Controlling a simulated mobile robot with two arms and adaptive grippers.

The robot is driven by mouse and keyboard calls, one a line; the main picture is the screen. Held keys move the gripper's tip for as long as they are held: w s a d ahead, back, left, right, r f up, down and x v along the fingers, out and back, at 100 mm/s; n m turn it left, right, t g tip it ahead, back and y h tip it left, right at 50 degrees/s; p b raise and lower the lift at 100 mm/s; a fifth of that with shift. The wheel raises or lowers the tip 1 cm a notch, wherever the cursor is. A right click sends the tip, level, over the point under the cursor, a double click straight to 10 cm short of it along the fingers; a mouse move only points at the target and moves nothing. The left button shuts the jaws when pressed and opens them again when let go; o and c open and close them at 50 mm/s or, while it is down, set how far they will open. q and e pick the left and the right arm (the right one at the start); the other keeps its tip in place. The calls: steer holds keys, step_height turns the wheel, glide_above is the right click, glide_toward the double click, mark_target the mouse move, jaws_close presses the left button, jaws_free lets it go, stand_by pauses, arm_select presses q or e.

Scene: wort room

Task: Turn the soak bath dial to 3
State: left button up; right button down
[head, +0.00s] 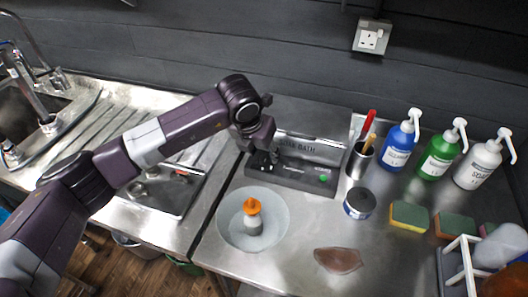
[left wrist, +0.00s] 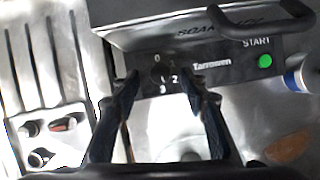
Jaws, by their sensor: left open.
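The soak bath (head: 318,151) is a dark grey box lettered "SOAK BATH" with a low front panel, against the back of the steel counter. Its green START button (left wrist: 265,61) is on the right of the panel. The dark dial (left wrist: 162,73) is at the panel's left in the left wrist view, with 0 above it, 2 to its right and 3 below it. Its pointer is too blurred to read. My left gripper (left wrist: 160,84) is open, with one finger on each side of the dial. It shows in the head view (head: 262,162), hiding the dial there. My right gripper is not in view.
A bowl (head: 276,237) with an orange-topped bottle (head: 253,217) stands in front of the bath. A pen cup (head: 360,160), a tin (head: 359,203), pump bottles (head: 438,155) and sponges (head: 409,216) stand to the right. The sink drainer (head: 110,125) is at left.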

mark_target(264, 157)
arm_select(q)
steer(key=shift+x, duration=1.3)
jaws_close()
steer(key=b, duration=0.1)
steer(key=m+b, duration=0.1)
steer(key=shift+w+a+f+m+h+b, duration=0.1)
steer(key=shift+f+m+h+b, duration=0.2)
steer(key=shift+h+b, duration=0.1)
steer(key=shift+r+m+g+b, duration=0.25)
steer(key=shift+m+g+b, duration=0.05)
steer(key=shift+m+b, duration=0.5)
steer(key=shift+r, duration=0.1)
jaws_free()
